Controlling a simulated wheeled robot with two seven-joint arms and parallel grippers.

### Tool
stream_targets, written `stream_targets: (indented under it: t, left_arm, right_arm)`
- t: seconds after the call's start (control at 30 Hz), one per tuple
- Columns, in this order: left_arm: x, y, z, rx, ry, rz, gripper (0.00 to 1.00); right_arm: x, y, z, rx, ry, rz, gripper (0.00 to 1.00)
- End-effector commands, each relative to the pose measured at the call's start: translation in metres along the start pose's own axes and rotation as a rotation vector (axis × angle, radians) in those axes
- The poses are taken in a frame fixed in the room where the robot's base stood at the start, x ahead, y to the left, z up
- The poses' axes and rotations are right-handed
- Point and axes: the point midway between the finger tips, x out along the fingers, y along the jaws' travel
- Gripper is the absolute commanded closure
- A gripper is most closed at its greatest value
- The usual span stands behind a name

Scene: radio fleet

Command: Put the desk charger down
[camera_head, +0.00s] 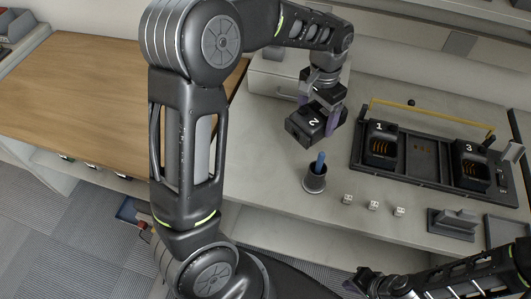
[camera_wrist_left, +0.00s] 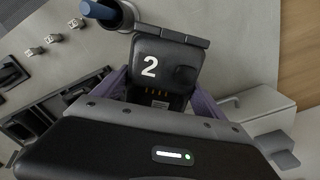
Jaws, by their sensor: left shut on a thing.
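The desk charger is a black block marked 2 (camera_head: 309,124), seen in the head view above the grey counter. My left gripper (camera_head: 320,116) is shut on it, with a purple finger on each side. In the left wrist view the charger (camera_wrist_left: 160,62) fills the middle, its number and gold contacts showing, between the purple fingers. Whether it touches the counter I cannot tell. A black tray (camera_head: 420,182) to the right holds chargers 1 (camera_head: 380,142) and 3 (camera_head: 471,165), with an empty bay between them. My right gripper (camera_head: 362,281) is at the bottom; its fingers are unclear.
A dark cup with a blue stick (camera_head: 315,182) stands just below the charger. Several small white dice (camera_head: 373,205) lie right of it. A yellow bar (camera_head: 425,113) runs behind the tray. A pale box (camera_head: 275,75) stands behind my left gripper. A wooden desk (camera_head: 85,90) is left.

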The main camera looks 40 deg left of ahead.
Motion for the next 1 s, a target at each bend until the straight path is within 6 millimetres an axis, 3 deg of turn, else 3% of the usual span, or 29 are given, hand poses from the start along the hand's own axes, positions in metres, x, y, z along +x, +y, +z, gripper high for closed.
stream_targets:
  t: [0.3, 0.5, 0.7, 1.0]
  left_arm:
    - [0.0, -0.051, 0.067, 0.754, -0.005, -0.01, 0.75]
    - [0.0, -0.069, 0.102, 1.161, -0.018, -0.021, 0.75]
    - [0.0, -0.075, 0.115, 1.329, -0.028, -0.026, 0.75]
    - [0.0, -0.075, 0.115, 1.338, -0.029, -0.025, 0.75]
  right_arm:
    - [0.006, 0.002, -0.001, -0.002, 0.002, -0.002, 1.0]
    - [0.008, 0.002, -0.001, -0.002, 0.002, -0.003, 1.0]
    - [0.008, 0.002, -0.001, -0.002, 0.003, -0.003, 1.0]
    - [0.008, 0.002, -0.001, -0.002, 0.003, -0.003, 1.0]
